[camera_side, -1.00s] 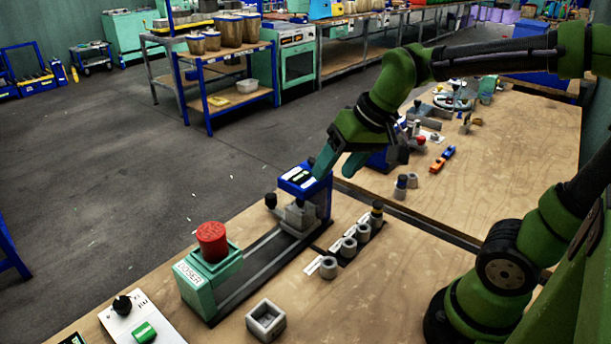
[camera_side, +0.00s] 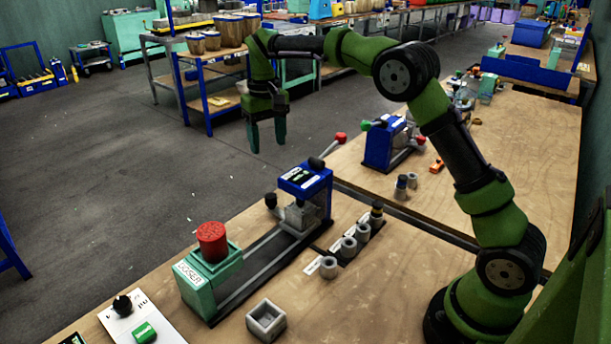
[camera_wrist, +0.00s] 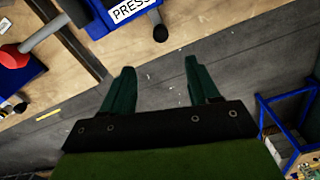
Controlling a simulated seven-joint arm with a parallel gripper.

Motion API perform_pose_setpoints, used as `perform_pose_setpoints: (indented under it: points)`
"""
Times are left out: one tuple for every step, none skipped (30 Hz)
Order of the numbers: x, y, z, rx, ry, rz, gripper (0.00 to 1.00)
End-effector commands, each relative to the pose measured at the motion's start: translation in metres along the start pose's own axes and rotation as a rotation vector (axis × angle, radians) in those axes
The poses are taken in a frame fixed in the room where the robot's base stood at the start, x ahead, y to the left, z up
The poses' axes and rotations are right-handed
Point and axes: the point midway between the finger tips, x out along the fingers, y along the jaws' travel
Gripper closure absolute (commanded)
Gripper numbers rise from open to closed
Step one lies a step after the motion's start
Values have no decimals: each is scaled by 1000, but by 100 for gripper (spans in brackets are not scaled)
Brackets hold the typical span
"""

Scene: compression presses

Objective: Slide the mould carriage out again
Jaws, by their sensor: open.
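The blue press (camera_side: 304,181) stands at the far end of the dark rails (camera_side: 250,268). The grey mould carriage (camera_side: 297,220) sits under the press; how far in it sits is hard to tell. A black knob (camera_side: 271,200) stands at its left. The press's label edge (camera_wrist: 135,10) and a black ball (camera_wrist: 160,33) lie beyond.
Several grey cups (camera_side: 348,247) line the right side. A square grey tray (camera_side: 266,320) lies in front. Another blue press (camera_side: 386,145) with a red-knobbed lever stands behind.

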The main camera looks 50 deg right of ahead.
Motion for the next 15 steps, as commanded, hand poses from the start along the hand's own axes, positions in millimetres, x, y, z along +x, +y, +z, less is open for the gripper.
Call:
perform_pose_setpoints:
  points:
    - [7, 0, 0, -1, -2, 0, 40]
    - [11, 0, 1, 1, -3, -1, 40]
    - [18, 0, 1, 1, -3, 0, 40]
    - [24, 0, 1, 0, -3, 0, 40]
    - [31, 0, 1, 1, -3, -1, 40]
    - [40, 0, 1, 0, -4, 0, 40]
    - [46, 0, 1, 0, -4, -1, 40]
    - [53, 0, 1, 1, -5, -2, 40]
    - [62, 0, 1, 0, -4, -1, 40]
    - [69, 0, 1, -1, -3, -1, 40]
    - [75, 0, 1, 0, -2, -2, 40]
    - [84, 0, 1, 0, -3, -2, 40]
    - [91, 0, 1, 0, -4, -2, 40]
    - [98, 0, 1, 0, -2, -1, 40]
    - [106, 0, 1, 1, -2, -2, 40]
